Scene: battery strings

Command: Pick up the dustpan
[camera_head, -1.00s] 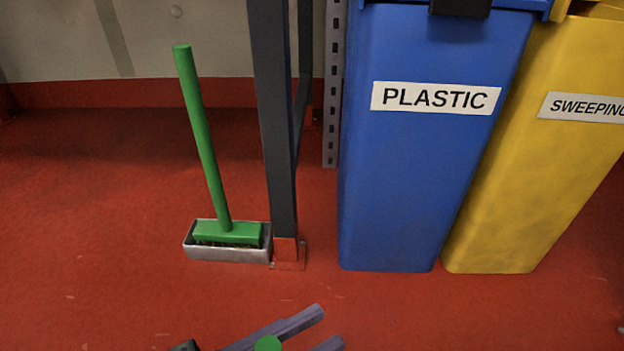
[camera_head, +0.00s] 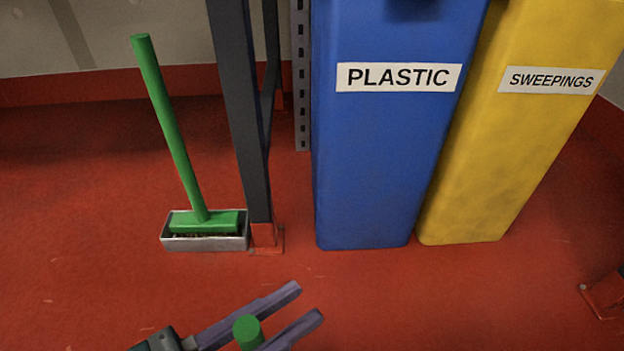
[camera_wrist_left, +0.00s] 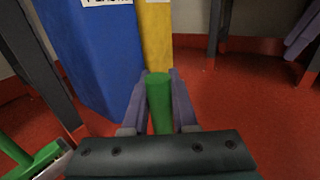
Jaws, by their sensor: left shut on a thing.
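My left gripper (camera_head: 270,318) is at the bottom of the head view, its purple fingers shut on a green round handle (camera_head: 247,331). In the left wrist view the handle (camera_wrist_left: 160,102) stands between the two fingers (camera_wrist_left: 157,105). Whatever lies at the handle's lower end is hidden, so I see no pan. A green broom (camera_head: 172,130) leans in a grey tray (camera_head: 205,243) on the floor, beyond the gripper. Purple bars (camera_wrist_left: 303,32) at the upper right of the left wrist view look like my right gripper's fingers.
A dark shelf post (camera_head: 240,110) stands just right of the tray. Beyond it are a blue PLASTIC bin (camera_head: 370,160) and a yellow SWEEPINGS bin (camera_head: 500,150). The red floor (camera_head: 420,300) in front of the bins is clear.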

